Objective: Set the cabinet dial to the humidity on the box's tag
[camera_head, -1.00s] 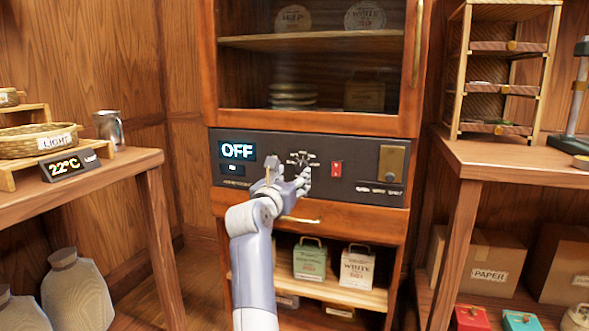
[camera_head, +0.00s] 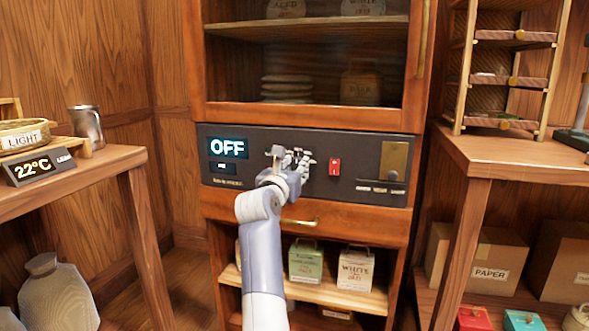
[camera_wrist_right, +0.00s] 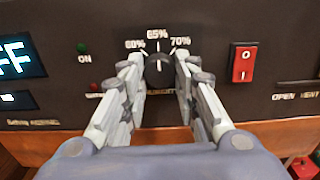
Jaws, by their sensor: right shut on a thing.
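The cabinet's dark control panel (camera_head: 232,180) has a lit display (camera_head: 227,148) that reads OFF. My right gripper (camera_head: 292,160) is at the panel and hides the dial in the head view. In the right wrist view the gripper (camera_wrist_right: 158,75) is shut on the black dial (camera_wrist_right: 158,72), one finger on each side. Marks of 60%, 65% and 70% stand above the dial, and its white line points up at about 65%. Boxes stand on the lower shelf, a green one (camera_head: 306,262) and a white one (camera_head: 355,268); no humidity tag is readable. My left gripper is not in view.
A red rocker switch (camera_head: 335,167) is right of the dial, with a brass plate (camera_head: 395,162) beyond it. A drawer handle (camera_head: 300,222) is below. Wooden tables stand left (camera_head: 110,165) and right (camera_head: 500,160) of the cabinet.

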